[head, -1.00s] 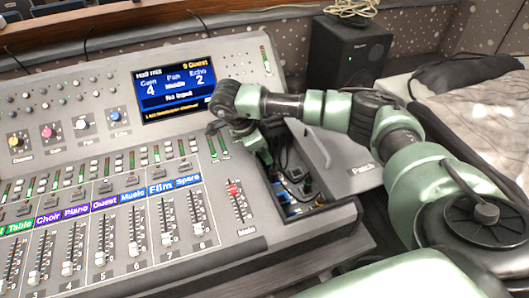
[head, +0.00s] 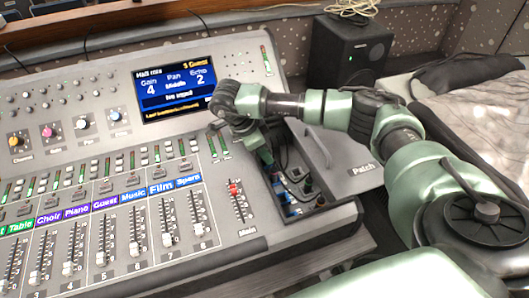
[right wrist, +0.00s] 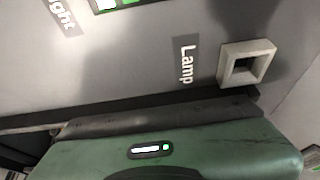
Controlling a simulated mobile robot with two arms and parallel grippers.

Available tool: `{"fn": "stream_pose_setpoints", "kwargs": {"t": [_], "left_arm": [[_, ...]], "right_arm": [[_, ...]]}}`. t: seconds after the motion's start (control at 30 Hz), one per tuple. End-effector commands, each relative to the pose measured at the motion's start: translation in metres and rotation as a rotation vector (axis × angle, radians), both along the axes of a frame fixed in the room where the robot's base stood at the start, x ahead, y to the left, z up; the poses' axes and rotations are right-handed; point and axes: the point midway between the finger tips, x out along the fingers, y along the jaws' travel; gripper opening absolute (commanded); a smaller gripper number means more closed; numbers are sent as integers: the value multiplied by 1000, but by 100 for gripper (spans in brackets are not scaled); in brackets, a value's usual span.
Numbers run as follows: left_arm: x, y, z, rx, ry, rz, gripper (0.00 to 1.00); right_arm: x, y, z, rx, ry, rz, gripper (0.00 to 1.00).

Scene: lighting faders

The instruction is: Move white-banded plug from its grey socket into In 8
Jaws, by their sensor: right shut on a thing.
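My right gripper (head: 265,156) points down into the back left part of the open patch bay (head: 326,206) in the head view. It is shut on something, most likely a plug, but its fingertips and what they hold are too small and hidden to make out. I cannot pick out the white band or the In 8 label. Several plugs with blue (head: 292,211) and teal (head: 307,186) parts stand in the bay. The right wrist view shows the green gripper housing (right wrist: 100,150), a Lamp label (right wrist: 185,61) and an empty grey square socket (right wrist: 247,66). My left gripper is not in view.
The mixing console (head: 100,160) with its faders and lit screen (head: 174,88) fills the left. The Patch lid (head: 345,165) stands open right of the bay. A black speaker (head: 347,52) stands behind.

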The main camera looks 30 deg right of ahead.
Motion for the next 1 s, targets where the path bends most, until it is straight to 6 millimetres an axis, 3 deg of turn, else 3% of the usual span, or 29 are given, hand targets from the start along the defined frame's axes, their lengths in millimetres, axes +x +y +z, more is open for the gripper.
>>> {"fn": "stream_pose_setpoints", "kwargs": {"t": [0.03, 0.13, 1.0], "left_arm": [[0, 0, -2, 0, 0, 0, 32], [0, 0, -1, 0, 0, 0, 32], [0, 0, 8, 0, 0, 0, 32]], "right_arm": [[-5, 0, -10, -3, 14, 2, 0], [-5, 0, -9, -3, 14, 2, 0], [-5, -4, 7, -7, 15, -1, 0]]}}
